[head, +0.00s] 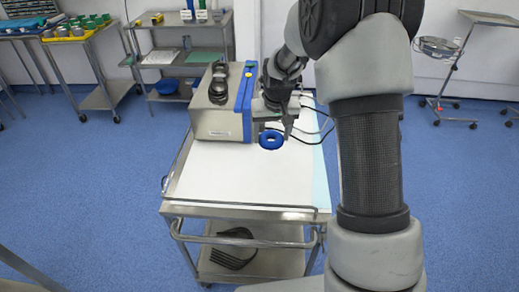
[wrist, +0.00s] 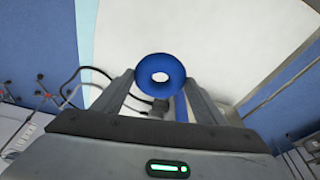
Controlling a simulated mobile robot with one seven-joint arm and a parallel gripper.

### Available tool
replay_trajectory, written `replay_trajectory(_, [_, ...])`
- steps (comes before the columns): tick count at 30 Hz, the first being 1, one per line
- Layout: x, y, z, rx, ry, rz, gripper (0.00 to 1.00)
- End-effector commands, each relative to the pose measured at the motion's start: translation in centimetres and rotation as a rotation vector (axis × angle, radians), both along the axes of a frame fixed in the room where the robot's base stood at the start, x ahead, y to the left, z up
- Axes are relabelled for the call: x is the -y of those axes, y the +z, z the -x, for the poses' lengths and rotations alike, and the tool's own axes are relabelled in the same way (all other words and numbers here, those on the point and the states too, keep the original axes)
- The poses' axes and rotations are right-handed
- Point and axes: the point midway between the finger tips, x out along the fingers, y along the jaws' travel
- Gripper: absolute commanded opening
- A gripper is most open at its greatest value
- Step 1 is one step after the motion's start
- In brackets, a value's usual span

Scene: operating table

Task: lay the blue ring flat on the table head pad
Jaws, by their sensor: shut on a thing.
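The blue ring (head: 271,147) is a thick, smooth torus. It is held above the white top of a steel cart, near the front of a metal box. In the wrist view the ring (wrist: 160,97) sits between the two fingertips, its hole partly facing the camera. My gripper (wrist: 160,79) is shut on the ring, one finger on each side. In the head view my gripper (head: 282,130) points down beside the box's right side. I cannot make out an operating table or a head pad in either view.
The steel cart (head: 240,185) has a clear white top toward the front. The metal box (head: 215,122) with a blue edge and dark cables stands at its back. Shelves (head: 185,60) and a side table (head: 75,35) stand behind left. A stand with a basin (head: 438,47) is at right.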

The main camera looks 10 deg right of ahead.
Motion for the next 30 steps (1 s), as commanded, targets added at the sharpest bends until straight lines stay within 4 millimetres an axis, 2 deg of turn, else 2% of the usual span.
replay_trajectory(1, [0.0, -1.2, -0.1, -0.003, 0.0, 0.0, 0.41])
replay_trajectory(6, [0.0, -4.3, 0.0, -0.004, 0.0, 0.0, 0.41])
replay_trajectory(14, [0.0, -6.5, 0.0, -0.003, 0.001, 0.0, 0.41])
replay_trajectory(19, [0.0, -9.0, 0.0, -0.003, 0.001, 0.0, 0.41])
replay_trajectory(30, [0.0, -9.7, -0.1, 0.0, 0.001, 0.0, 0.41])
